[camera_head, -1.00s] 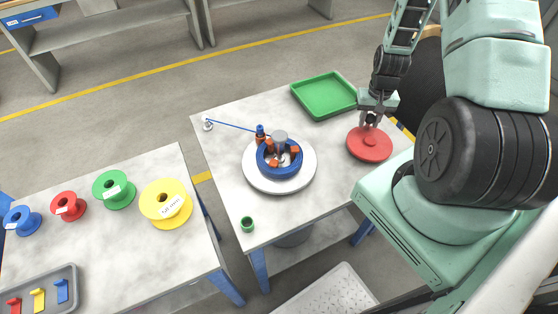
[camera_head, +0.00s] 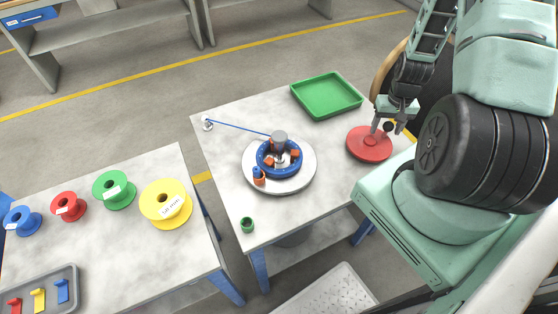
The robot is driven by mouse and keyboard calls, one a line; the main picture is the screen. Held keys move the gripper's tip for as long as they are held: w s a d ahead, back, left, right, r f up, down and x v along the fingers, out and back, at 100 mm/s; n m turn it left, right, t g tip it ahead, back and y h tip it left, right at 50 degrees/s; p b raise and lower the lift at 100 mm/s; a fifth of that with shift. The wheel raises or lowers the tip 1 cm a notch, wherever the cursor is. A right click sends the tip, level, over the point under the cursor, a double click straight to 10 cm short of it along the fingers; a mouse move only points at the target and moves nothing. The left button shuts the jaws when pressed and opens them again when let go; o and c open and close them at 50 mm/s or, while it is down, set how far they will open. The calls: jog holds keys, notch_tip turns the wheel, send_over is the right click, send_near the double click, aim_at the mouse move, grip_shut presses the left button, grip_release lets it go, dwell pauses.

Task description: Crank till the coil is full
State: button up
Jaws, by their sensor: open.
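A blue line (camera_head: 238,127) runs from a small white guide (camera_head: 207,125) at the table's left corner to the coil. A red crank disc (camera_head: 369,152) lies at the table's right side. My gripper (camera_head: 388,128) is open at its upper right edge, its fingers beside a black knob (camera_head: 389,127). Whether they touch the knob I cannot tell.
A green tray (camera_head: 327,112) lies at the back of the table, and a small green cup (camera_head: 247,225) stands near its front edge. The left table holds a yellow spool (camera_head: 165,222), other spools and a grey tray (camera_head: 70,268) of coloured pieces.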

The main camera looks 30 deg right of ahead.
notch_tip(320, 180, up, 7)
jog(key=p, duration=0.5)
dwell(0.4)
dwell(0.4)
jog(key=w+a+r+n+b, duration=0.1)
jog(key=w+a+r+n, duration=0.1)
jog(key=w+a+r, duration=0.35)
jog(key=w+a+r+n, duration=0.2)
jog(key=w+a, duration=0.1)
jog(key=a, duration=0.5)
jog(key=a+r+n+y+b, duration=0.1)
jog(key=a+r+n, duration=0.15)
jog(key=a, duration=0.65)
jog(key=a+r+n+b, duration=0.15)
jog(key=a+r, duration=0.25)
jog(key=a, duration=0.4)
jog(key=s+a+r+n, duration=0.3)
jog(key=s+a, duration=0.5)
jog(key=s+a+r+n+b, duration=0.1)
jog(key=s+a+r+n, duration=0.2)
jog(key=s+a, duration=0.4)
jog(key=shift+s+a+r+n, duration=0.4)
jog(key=shift+s+n, duration=0.1)
jog(key=shift+s, duration=0.65)
